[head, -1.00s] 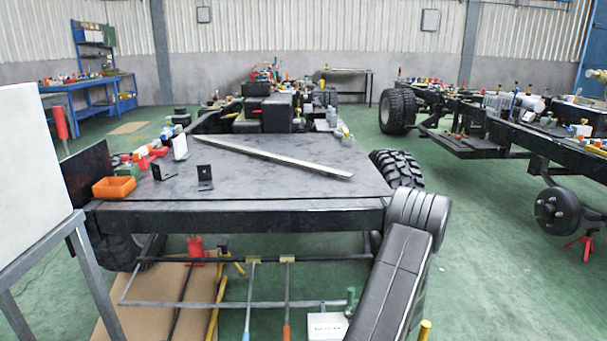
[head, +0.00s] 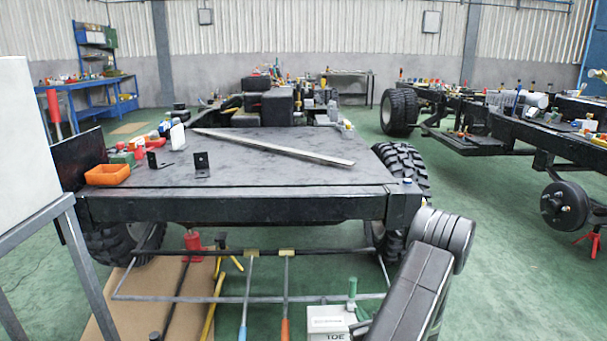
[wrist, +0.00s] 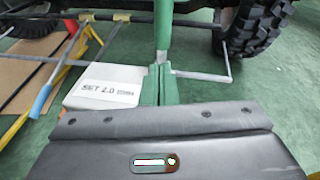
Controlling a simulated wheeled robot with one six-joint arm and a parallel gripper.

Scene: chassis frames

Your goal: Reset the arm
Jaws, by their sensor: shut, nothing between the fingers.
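My arm (head: 425,285) shows at the lower right of the head view, with its rounded dark joint beside the near right corner of the chassis table. The lower arm runs down out of the picture. In the wrist view my gripper (wrist: 159,68) points away from the dark wrist housing. Its two narrow fingers are together, with nothing seen between them. Beyond the fingertips stands a green upright handle (wrist: 163,25); I cannot tell how far off it is. A white box (wrist: 105,88) marked "SET 2.0" lies left of the fingers.
The black chassis deck (head: 265,160) carries a long metal bar (head: 270,146), an orange tray (head: 107,174) and small brackets. Two long-handled tools (head: 285,290) hang at its front bar. A large tyre (head: 402,168) stands right of the deck.

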